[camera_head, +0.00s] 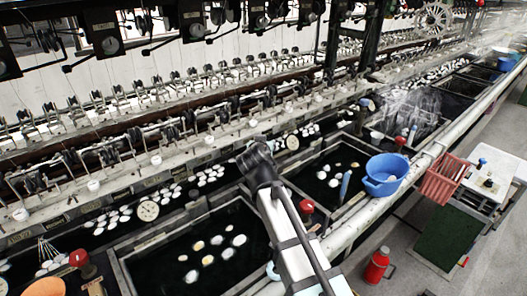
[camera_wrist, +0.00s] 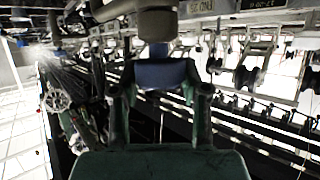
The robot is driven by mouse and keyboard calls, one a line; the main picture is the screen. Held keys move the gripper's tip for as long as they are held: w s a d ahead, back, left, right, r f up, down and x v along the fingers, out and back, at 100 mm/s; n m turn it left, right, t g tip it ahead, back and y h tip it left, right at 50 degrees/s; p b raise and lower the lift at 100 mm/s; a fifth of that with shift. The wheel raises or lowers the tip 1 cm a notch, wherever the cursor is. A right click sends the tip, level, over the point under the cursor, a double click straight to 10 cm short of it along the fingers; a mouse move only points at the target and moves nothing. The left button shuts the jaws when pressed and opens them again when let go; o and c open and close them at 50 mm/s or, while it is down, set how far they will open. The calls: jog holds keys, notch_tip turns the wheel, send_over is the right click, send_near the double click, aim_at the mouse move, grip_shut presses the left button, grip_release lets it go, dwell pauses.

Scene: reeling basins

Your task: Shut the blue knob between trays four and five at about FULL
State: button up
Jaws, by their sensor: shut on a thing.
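In the head view my gripper (camera_head: 256,160) reaches over the tray row toward the machine's near ledge. The knob cannot be made out there, behind my gripper and arm. The knob's turn angle and any FULL mark cannot be read.
Dark water trays (camera_head: 200,250) with white cocoons line the machine. Red knobs (camera_head: 307,207) stand near the tray walls. A blue basin (camera_head: 385,174) and a red crate (camera_head: 443,179) sit to the right. Spindles and rails crowd the space behind my gripper.

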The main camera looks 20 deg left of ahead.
dwell(0.4)
jog(key=o, duration=1.1)
jog(key=shift+o, duration=0.2)
jog(key=v, duration=1.2)
jog(key=shift+a, duration=0.1)
